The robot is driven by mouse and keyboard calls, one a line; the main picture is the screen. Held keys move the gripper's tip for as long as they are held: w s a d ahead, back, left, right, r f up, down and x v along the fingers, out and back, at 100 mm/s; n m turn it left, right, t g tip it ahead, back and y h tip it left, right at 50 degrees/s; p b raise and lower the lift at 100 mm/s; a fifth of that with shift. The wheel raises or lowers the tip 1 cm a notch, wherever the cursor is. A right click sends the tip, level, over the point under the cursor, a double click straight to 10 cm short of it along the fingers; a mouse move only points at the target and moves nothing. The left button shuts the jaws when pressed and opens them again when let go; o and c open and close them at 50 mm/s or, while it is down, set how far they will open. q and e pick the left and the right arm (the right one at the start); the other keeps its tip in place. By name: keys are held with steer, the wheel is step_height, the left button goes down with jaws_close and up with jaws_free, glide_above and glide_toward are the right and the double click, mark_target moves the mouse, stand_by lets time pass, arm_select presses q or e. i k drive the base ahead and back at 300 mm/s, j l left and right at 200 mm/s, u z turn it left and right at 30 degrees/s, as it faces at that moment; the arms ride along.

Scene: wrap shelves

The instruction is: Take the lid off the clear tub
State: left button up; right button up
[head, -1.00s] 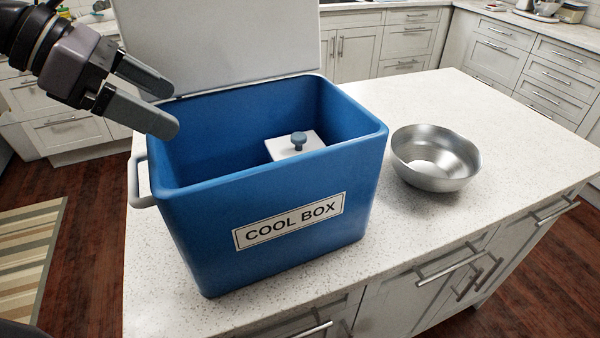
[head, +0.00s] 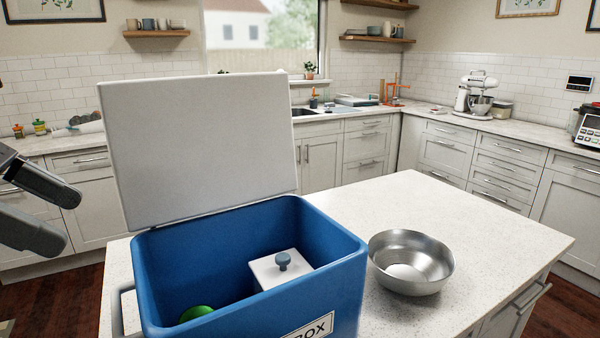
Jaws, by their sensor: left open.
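A white square lid (head: 266,274) with a blue-grey knob (head: 283,260) shows inside the open blue cool box (head: 345,285). The body under this lid is mostly hidden by the box walls, so I cannot tell whether it is clear. A round green thing (head: 196,313) sits to the left of it in the box, partly hidden by the front wall. My left gripper (head: 68,220) is open and empty at the left edge, outside the box and to the left of its raised white lid. My right gripper is not in view.
The cool box's white lid (head: 200,150) stands up at its back. A metal bowl (head: 411,262) stands right of the box on the speckled island top (head: 480,225), which is clear behind and right of the bowl. A mixer (head: 476,95) stands on the far counter.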

mark_target(271, 271)
steer(key=k+j, duration=0.15)
steer(key=j, duration=0.2)
steer(key=k+j, duration=0.2)
steer(key=j, duration=0.2)
steer(key=k+j, duration=0.15)
steer(key=j, duration=0.2)
